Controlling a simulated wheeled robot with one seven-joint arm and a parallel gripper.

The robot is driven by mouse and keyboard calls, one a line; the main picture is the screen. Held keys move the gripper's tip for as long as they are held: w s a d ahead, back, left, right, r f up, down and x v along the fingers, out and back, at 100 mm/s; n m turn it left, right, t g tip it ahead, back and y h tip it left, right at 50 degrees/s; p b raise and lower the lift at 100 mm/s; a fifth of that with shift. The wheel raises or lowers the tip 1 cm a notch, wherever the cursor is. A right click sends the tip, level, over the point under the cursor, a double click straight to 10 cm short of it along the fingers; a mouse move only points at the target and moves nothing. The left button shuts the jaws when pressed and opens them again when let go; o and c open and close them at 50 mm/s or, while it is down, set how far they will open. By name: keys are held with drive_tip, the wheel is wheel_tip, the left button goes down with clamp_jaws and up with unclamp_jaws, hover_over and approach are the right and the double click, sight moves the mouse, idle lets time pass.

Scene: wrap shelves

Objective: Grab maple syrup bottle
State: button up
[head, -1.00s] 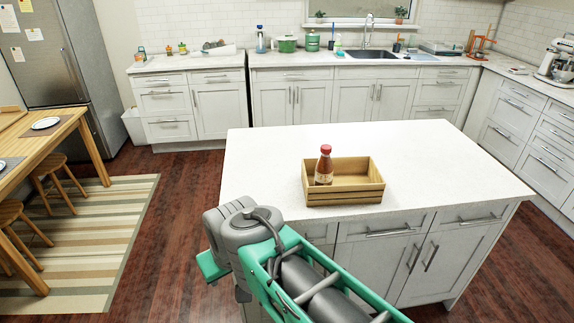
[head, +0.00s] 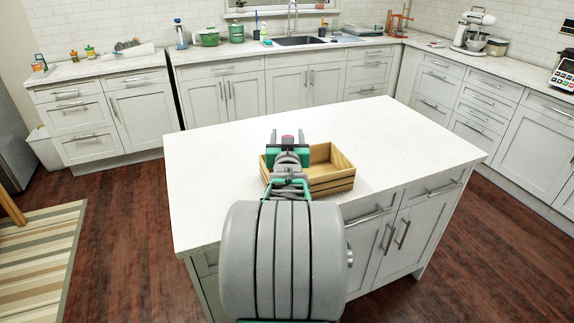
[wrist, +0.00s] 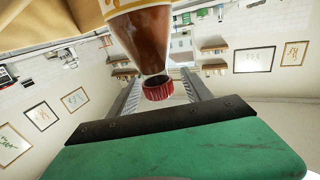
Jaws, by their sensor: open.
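The maple syrup bottle, brown with a red cap, stands in the wooden crate (head: 333,180) on the island. In the head view only its red cap (head: 287,139) shows, behind my gripper; the rest is hidden. In the wrist view the bottle (wrist: 147,38) appears upside down, with its cap toward the green gripper body. My gripper (head: 288,147) is over the crate's left part. Its jaws (wrist: 160,80) are open, one finger to each side of the bottle's cap and neck. Whether either finger touches the bottle, I cannot tell.
The white island top (head: 215,160) is clear around the crate. The crate's right part looks empty. Counters with a sink (head: 298,41), green pots (head: 208,37) and a stand mixer (head: 474,30) lie farther back.

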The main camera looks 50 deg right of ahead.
drive_tip(key=shift+x, duration=0.95)
drive_tip(key=shift+f, duration=0.1)
clamp_jaws()
drive_tip(key=shift+s, duration=0.1)
idle(0.4)
